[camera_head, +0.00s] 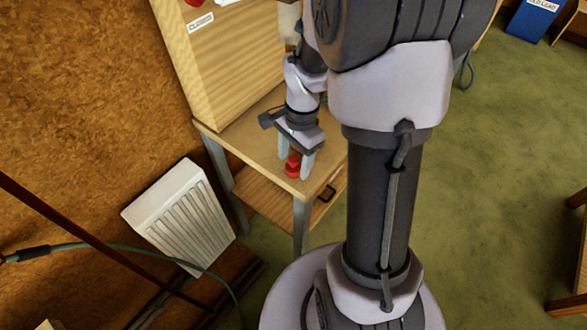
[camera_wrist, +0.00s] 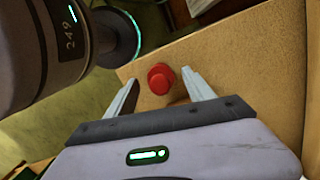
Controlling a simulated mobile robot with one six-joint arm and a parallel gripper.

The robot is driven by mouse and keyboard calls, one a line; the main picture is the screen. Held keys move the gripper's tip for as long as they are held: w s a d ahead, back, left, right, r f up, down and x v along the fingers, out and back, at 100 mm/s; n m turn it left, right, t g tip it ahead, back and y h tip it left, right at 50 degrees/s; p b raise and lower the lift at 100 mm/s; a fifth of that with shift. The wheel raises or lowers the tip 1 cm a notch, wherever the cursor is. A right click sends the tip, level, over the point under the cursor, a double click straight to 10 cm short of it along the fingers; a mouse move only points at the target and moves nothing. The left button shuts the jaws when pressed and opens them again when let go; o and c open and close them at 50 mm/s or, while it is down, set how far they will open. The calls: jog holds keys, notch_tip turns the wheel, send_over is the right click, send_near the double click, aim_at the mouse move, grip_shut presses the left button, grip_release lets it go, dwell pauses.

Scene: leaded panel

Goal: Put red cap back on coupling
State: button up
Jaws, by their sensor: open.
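The red cap (camera_head: 292,166) sits on a small wooden table (camera_head: 262,150), near its front corner. In the wrist view the red cap (camera_wrist: 160,79) appears on the bare tabletop (camera_wrist: 225,60), between and slightly beyond the fingertips. My gripper (camera_head: 296,166) is above the table, pointing down, with its fingers on either side of the cap. The gripper also shows in the wrist view (camera_wrist: 158,90), open, with clear space between each finger and the cap. I cannot make out the coupling in either view.
A tall wooden cabinet or board (camera_head: 225,60) with a label stands at the back of the table. A white radiator (camera_head: 185,220) leans near the brown wall at left. A green hose (camera_head: 130,248) runs low there. Green floor (camera_head: 490,180) is open at right.

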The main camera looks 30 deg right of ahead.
jog(key=shift+a+f, duration=0.1)
jog(key=shift+f, duration=0.85)
jog(key=shift+r, duration=0.15)
grip_shut()
jog(key=shift+r, duration=0.1)
